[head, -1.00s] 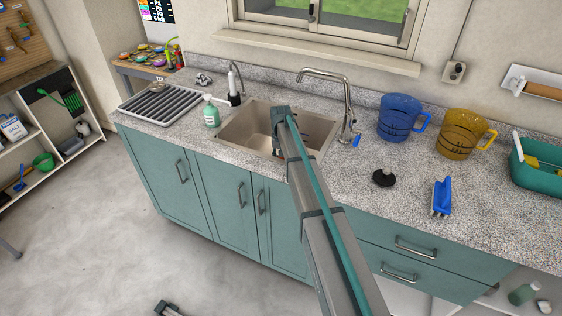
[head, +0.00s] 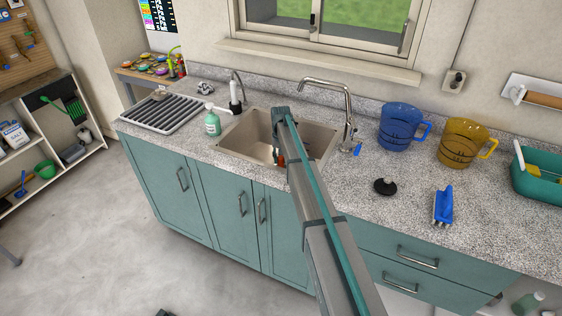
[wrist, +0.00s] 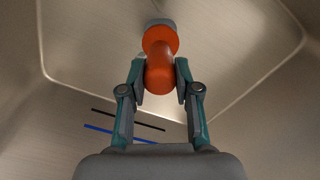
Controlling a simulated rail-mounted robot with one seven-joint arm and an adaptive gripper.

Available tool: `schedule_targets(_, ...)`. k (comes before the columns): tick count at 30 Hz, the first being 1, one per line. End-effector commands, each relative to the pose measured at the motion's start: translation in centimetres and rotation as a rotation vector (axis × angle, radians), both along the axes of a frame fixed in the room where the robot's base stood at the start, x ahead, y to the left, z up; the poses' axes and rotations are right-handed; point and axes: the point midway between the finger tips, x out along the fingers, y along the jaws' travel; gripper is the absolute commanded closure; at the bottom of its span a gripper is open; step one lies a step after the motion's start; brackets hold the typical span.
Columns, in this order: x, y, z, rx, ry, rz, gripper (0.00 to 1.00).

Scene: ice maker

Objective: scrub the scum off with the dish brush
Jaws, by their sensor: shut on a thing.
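My gripper (wrist: 160,78) is shut on the orange handle of a tool, apparently the dish brush (wrist: 160,52). In the wrist view its far end is grey and points away from me, over the sink's inner surface. Whether that end touches the sink cannot be told. In the head view the end of my arm is over the beige sink (head: 246,133); a bit of orange (head: 281,160) shows beside it, and the fingers are hidden. No scum patch is clear; a black line (wrist: 128,120) and a blue line (wrist: 117,133) show on the sink surface.
The tap (head: 349,110) stands at the sink's back right. A soap bottle (head: 212,123) and drying rack (head: 160,113) are on its left. A black stopper (head: 385,186), blue scrubber (head: 443,205), blue jug (head: 399,125) and amber jug (head: 463,142) are on the right counter.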

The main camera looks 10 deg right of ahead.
Motion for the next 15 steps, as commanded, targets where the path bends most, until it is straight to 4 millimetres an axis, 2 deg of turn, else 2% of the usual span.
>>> schedule_targets(5,-0.7,0.1,-0.1,0.0,0.0,0.0,1.0)
schedule_targets(15,-3.3,0.4,0.0,0.0,0.001,0.0,1.0)
